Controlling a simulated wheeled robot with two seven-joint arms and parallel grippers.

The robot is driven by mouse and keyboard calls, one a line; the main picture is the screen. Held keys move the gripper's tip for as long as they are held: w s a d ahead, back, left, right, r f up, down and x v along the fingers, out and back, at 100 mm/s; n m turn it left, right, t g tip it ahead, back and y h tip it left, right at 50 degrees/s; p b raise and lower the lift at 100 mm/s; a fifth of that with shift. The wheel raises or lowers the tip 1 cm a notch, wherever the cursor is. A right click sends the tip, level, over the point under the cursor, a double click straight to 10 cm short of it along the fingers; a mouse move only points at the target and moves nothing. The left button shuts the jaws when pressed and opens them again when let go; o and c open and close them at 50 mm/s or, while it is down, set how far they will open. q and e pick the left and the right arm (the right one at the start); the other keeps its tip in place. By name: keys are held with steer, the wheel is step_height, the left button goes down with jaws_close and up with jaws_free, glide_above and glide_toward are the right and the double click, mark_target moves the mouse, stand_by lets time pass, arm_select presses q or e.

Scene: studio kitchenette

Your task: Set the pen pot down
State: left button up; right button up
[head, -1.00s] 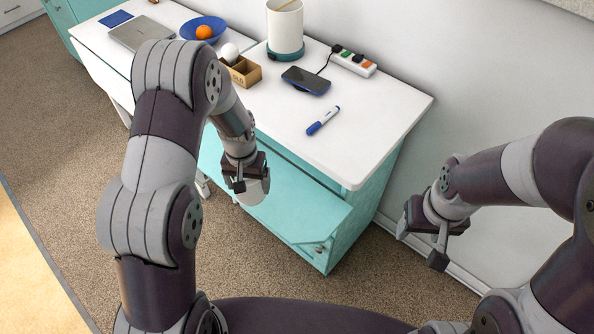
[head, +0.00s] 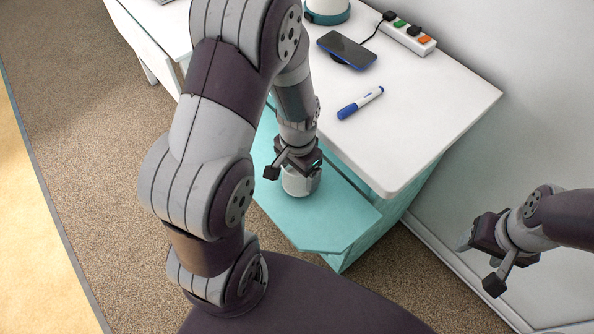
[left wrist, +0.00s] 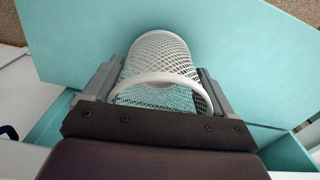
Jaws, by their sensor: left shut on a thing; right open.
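The pen pot is a white mesh cup (head: 299,184), held low over a turquoise panel (head: 330,216) that juts out from the front of the cabinet. In the left wrist view the pot (left wrist: 160,55) shows its round rim and mesh wall between the two fingers. My left gripper (head: 292,170) is shut on the pot. I cannot tell whether the pot's base touches the panel. My right gripper (head: 480,262) is open and empty, to the right of the cabinet, near the wall.
The white tabletop (head: 430,120) above the panel carries a blue marker (head: 360,103), a dark phone (head: 346,50) and a power strip (head: 408,36). A white canister with a teal base (head: 327,12) stands at the back. The panel around the pot looks bare.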

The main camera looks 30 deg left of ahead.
arm_select(q)
steer(key=shift+w+f, duration=0.1)
steer(key=shift+f, duration=0.4)
steer(key=shift+f, duration=0.1)
steer(key=o, duration=1.1)
steer(key=shift+r, duration=0.2)
step_height(320, 180, up, 12)
steer(key=p, duration=0.2)
steer(key=s+n, duration=0.1)
steer(key=s+d+n+t, duration=0.1)
steer(key=s, duration=0.1)
steer(key=s+d+n, duration=0.1)
steer(key=shift+s+d, duration=0.15)
steer(key=shift+s, duration=0.2)
